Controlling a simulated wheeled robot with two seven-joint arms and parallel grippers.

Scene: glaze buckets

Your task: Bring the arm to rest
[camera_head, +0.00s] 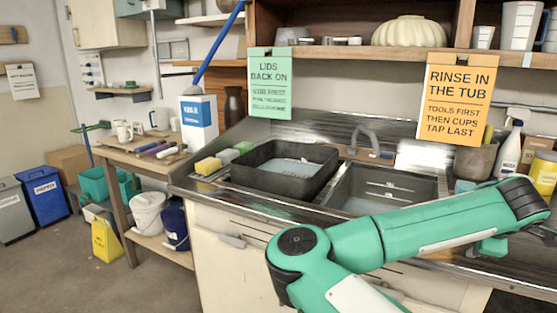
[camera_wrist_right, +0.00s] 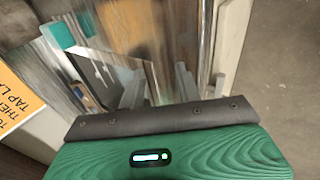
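My right arm (camera_head: 430,225) is green and reaches across the front of the sink counter toward the right edge of the head view. Its gripper lies mostly beyond that edge there. In the right wrist view the gripper (camera_wrist_right: 158,80) shows two grey fingers standing apart with nothing visible between them. It points at the blurred, shiny metal counter. My left arm and gripper are not in view.
The counter holds a black tub (camera_head: 284,165), a sink basin (camera_head: 385,190), a spray bottle (camera_head: 509,145) and sponges (camera_head: 208,165). An orange sign (camera_head: 457,97) and a green sign (camera_head: 270,84) hang above. Buckets (camera_head: 149,213) and bins stand left; floor there is partly clear.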

